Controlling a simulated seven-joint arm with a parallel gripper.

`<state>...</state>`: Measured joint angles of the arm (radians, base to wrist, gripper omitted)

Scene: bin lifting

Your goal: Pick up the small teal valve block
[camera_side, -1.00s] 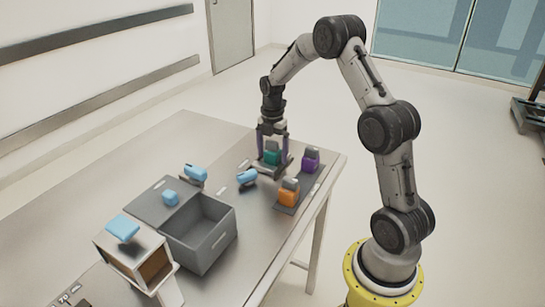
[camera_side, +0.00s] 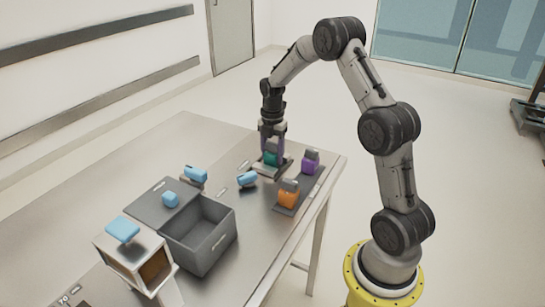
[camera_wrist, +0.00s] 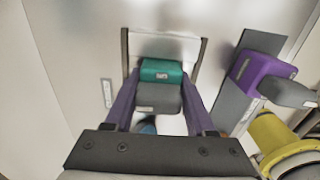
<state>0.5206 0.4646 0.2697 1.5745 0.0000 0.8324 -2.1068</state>
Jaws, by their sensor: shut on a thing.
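The small teal valve block (camera_side: 270,159) with a grey top part stands at the far right of the table in the side view. In the wrist view the teal block (camera_wrist: 161,70) sits between my two purple fingers, with its grey part (camera_wrist: 157,97) nearer the camera. My gripper (camera_side: 271,157) is upright over it and shut on it, one finger on each side. The block is at or just over a shallow dark-edged tray (camera_wrist: 192,60); I cannot tell whether its base touches. The fingers hide part of its sides.
An open grey bin (camera_side: 218,243) and several light-blue pieces (camera_side: 247,179) lie to the left. The table's back left is clear.

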